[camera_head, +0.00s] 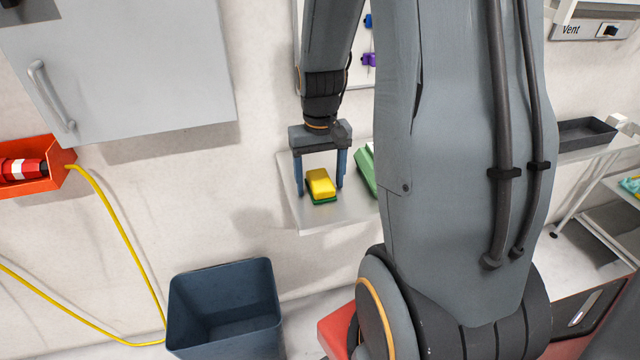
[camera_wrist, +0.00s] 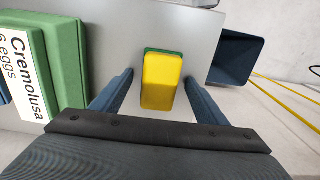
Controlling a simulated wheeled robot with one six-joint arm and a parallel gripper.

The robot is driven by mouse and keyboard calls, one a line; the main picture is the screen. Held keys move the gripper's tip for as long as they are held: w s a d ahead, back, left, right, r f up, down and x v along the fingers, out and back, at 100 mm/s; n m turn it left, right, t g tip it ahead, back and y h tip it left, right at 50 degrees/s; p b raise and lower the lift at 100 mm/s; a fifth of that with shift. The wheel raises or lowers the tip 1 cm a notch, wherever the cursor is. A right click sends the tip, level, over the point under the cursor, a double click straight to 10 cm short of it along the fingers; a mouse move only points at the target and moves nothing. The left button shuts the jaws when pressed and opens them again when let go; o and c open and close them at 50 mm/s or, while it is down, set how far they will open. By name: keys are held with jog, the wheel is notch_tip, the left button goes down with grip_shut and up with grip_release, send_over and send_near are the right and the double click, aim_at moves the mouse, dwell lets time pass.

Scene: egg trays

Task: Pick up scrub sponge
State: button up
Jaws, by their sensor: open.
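The scrub sponge (camera_head: 321,184) is yellow with a green scrubbing layer underneath. It lies on a small grey wall shelf (camera_head: 345,217), near the shelf's left end. My gripper (camera_head: 321,187) is open, pointing down, with one blue finger on each side of the sponge. In the wrist view the sponge (camera_wrist: 162,80) shows between the two fingers of the gripper (camera_wrist: 164,82), with a gap on both sides. I cannot tell exactly how low the fingertips are relative to the sponge.
A green egg carton (camera_wrist: 62,50) with a white label stands beside the sponge, partly hidden by my arm in the head view (camera_head: 366,172). A dark blue bin (camera_head: 225,300) stands below left. A grey cabinet (camera_head: 140,70) and an orange box (camera_head: 40,172) with a yellow hose are on the left.

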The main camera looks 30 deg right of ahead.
aim_at(320, 179)
jog(key=shift+c, duration=0.2)
jog(key=c, duration=1.1)
jog(key=shift+r, duration=0.1)
notch_tip(320, 179, up, 10)
jog(key=shift+f+b, duration=0.1)
jog(key=shift+b, duration=0.55)
